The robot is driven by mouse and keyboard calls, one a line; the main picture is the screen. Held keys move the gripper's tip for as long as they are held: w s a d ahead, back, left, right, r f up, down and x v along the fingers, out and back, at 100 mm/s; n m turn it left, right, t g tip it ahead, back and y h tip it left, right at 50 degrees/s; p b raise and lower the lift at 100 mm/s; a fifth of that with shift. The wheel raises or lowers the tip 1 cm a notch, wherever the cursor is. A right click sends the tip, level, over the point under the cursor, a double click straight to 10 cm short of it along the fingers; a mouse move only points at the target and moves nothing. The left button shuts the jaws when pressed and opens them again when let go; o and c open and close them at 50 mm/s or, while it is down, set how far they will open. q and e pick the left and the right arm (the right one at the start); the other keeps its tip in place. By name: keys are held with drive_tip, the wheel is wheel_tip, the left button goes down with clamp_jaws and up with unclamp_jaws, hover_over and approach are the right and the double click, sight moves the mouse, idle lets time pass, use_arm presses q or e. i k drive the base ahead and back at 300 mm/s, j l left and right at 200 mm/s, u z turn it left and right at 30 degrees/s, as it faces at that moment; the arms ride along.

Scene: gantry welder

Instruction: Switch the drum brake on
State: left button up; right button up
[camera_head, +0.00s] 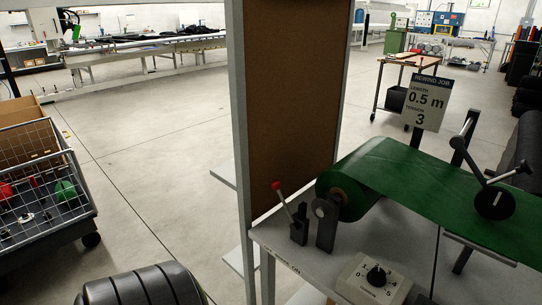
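A small lever with a red knob (277,186) stands on a dark bracket (298,224) at the left end of the grey machine table (290,252). The lever leans up and to the left. I cannot read any on or off marking by it. Just right of it a dark upright support (325,222) holds the end of a roll of green sheet (345,192). A pale control box (355,290) with a black dial (376,276) and numbers sits at the front of the table. Neither of my grippers is in view.
A brown panel in a grey frame (290,100) stands upright behind the lever. The green sheet (440,185) runs right under a black wheel (494,203). A sign (425,102) reads rewind job, 0.5 m, tension 3.

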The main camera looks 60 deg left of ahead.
sight(284, 203)
drive_tip(key=u, duration=1.55)
